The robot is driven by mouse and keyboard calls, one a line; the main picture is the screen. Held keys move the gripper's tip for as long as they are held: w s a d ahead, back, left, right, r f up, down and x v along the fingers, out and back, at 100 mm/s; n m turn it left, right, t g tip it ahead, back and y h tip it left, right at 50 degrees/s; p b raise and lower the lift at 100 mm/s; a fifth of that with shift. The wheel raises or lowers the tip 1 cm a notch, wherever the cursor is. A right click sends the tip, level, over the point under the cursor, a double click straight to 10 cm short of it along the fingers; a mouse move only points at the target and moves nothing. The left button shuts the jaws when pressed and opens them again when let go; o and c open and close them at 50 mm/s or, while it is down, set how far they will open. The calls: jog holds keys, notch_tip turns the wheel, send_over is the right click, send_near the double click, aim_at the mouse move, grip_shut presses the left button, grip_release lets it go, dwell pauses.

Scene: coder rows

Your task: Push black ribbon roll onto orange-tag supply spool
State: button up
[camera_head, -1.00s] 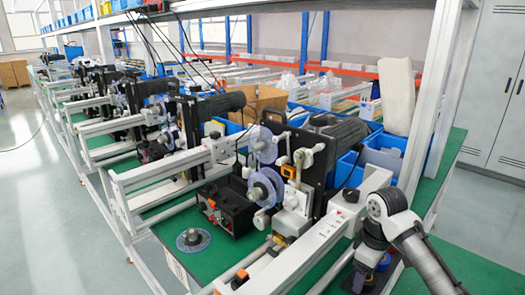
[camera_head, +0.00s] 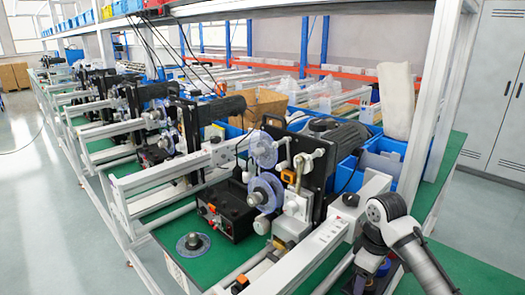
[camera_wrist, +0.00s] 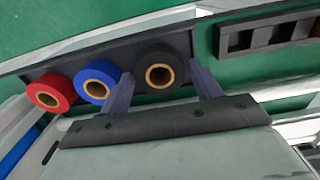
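In the wrist view the black ribbon roll (camera_wrist: 143,60) stands in a dark tray (camera_wrist: 60,66), its pale core facing the camera. My gripper (camera_wrist: 160,82) is open, with one finger on each side of this roll. Whether the fingers touch it is unclear. In the head view my arm reaches down at the lower right, and the fingertips are hidden. Two clear discs show on the nearest machine, an upper spool (camera_head: 263,150) and a lower spool (camera_head: 265,192). An orange tag (camera_head: 288,176) sits between and right of them; which spool it marks is unclear.
A blue roll (camera_wrist: 97,82) and a red roll (camera_wrist: 51,93) stand left of the black roll. A black slotted part (camera_wrist: 262,36) lies to the right. White rails (camera_head: 325,240) and a black control box (camera_head: 228,215) are near the machine. Another disc (camera_head: 193,243) lies on the green bench.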

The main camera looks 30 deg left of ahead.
jog(key=c, duration=0.6)
notch_tip(320, 180, up, 5)
jog(key=p, duration=0.5)
jog(key=shift+r, duration=0.1)
